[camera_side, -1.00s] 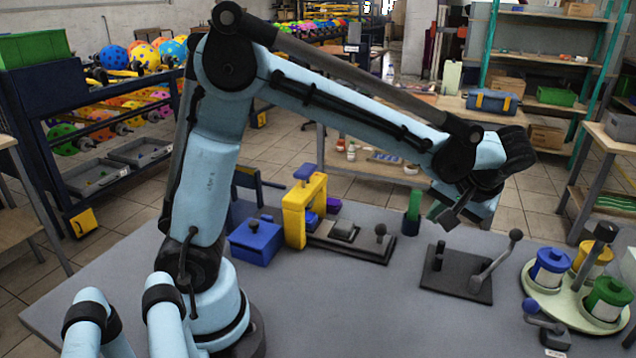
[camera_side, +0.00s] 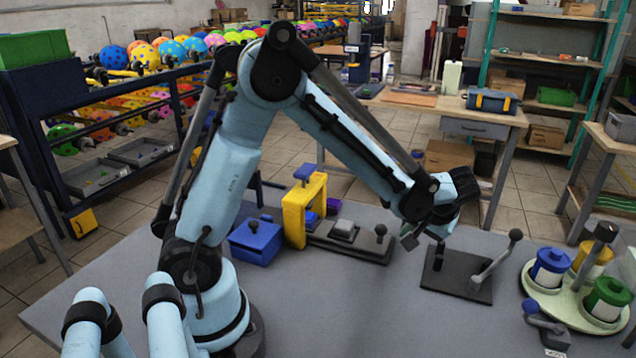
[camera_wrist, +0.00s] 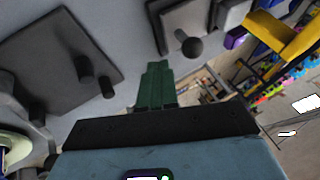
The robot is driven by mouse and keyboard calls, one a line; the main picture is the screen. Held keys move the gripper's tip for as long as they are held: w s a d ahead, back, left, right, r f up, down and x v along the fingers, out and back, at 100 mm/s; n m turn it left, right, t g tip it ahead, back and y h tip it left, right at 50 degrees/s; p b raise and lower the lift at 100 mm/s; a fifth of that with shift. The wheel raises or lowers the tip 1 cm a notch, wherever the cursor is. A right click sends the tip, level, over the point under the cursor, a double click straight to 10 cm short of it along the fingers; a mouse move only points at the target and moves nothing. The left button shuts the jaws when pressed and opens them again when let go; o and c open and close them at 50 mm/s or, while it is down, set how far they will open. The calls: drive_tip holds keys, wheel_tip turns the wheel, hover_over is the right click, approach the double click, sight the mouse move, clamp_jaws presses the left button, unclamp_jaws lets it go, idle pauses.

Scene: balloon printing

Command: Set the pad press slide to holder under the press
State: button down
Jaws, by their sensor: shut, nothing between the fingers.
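The pad press has a yellow frame (camera_side: 304,212) with a blue top and stands on the table left of centre. Its dark slide base (camera_side: 358,247) runs right from the frame. A grey block (camera_side: 343,230) sits on it just right of the frame, and a black knob (camera_side: 381,231) stands near its right end. The wrist view shows the knob (camera_wrist: 192,47), the grey block (camera_wrist: 232,14) and the yellow frame (camera_wrist: 282,38). My gripper (camera_side: 408,242) is shut and empty, right of the knob and apart from it. Its fingertips are small and dark in the side view.
A blue box (camera_side: 256,240) stands left of the press. A black plate with a lever (camera_side: 456,272) lies to the right, then a round tray (camera_side: 562,300) with coloured pots. The front table middle is clear.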

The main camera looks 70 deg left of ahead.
drive_tip(key=shift+s+a+f, duration=0.15)
drive_tip(key=shift+s+a, duration=0.25)
drive_tip(key=shift+a, duration=0.2)
drive_tip(key=shift+s+a+f, duration=0.1)
drive_tip(key=shift+s+a, duration=0.3)
drive_tip(key=shift+a, duration=0.2)
drive_tip(key=s+a, duration=0.7)
drive_tip(key=shift+s, duration=0.1)
drive_tip(key=shift+a, duration=0.1)
drive_tip(key=shift+w+d+r, duration=0.1)
drive_tip(key=shift+w+d, duration=0.1)
drive_tip(key=shift+d, duration=0.15)
drive_tip(key=d, duration=0.1)
drive_tip(key=w+d+r, duration=0.1)
drive_tip(key=w+d, duration=0.1)
drive_tip(key=shift+d+r, duration=0.2)
drive_tip(key=shift+r, duration=0.05)
drive_tip(key=v, duration=0.9)
drive_tip(key=shift+s, duration=0.1)
